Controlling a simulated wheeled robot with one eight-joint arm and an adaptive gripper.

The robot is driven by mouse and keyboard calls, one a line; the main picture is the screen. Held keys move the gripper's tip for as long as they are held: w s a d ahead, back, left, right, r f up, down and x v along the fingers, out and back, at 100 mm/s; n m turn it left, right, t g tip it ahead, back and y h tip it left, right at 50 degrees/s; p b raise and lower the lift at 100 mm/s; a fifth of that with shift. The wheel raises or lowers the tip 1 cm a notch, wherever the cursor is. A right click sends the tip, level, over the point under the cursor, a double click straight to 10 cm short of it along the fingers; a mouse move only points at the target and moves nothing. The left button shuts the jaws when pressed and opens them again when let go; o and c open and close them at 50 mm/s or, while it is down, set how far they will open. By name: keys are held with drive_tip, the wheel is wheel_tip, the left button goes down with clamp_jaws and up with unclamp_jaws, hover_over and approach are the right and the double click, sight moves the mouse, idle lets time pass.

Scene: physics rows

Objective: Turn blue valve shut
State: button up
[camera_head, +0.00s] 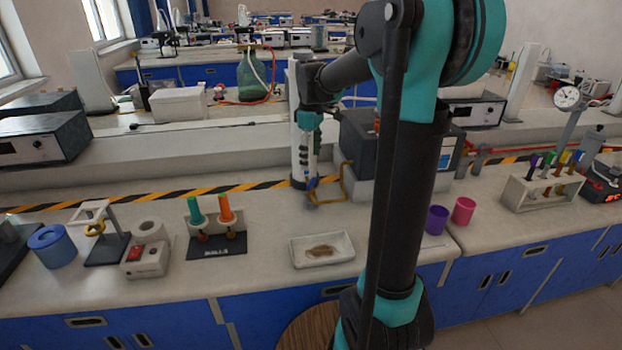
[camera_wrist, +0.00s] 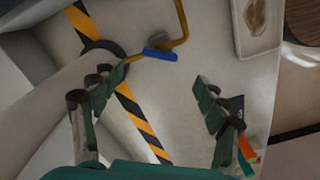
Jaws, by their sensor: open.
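The blue valve (camera_wrist: 160,54) is a small blue lever on a thin yellow pipe (camera_wrist: 181,28), at the upper middle of the wrist view. In the head view the blue lever (camera_head: 312,184) is small, low on the yellow pipe (camera_head: 343,183) by the foot of a white column. My gripper (camera_wrist: 160,85) is open, with green fingers spread wide and nothing between them. The lever lies ahead of the gap between the fingertips, apart from both. In the head view my gripper (camera_head: 308,120) hangs in front of the column, above the lever.
The white column (camera_head: 302,158) stands close beside the lever. A dark box (camera_head: 358,140) is behind the pipe. A white tray (camera_head: 322,262) lies in front, with a tool stand (camera_head: 216,245) to its left. Purple (camera_head: 437,219) and pink (camera_head: 463,211) cups stand right.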

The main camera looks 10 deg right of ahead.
sight(311, 181)
wheel_tip(311, 181, down, 8)
drive_tip(key=shift+f, duration=0.1)
idle(0.4)
drive_tip(key=c, duration=1.2)
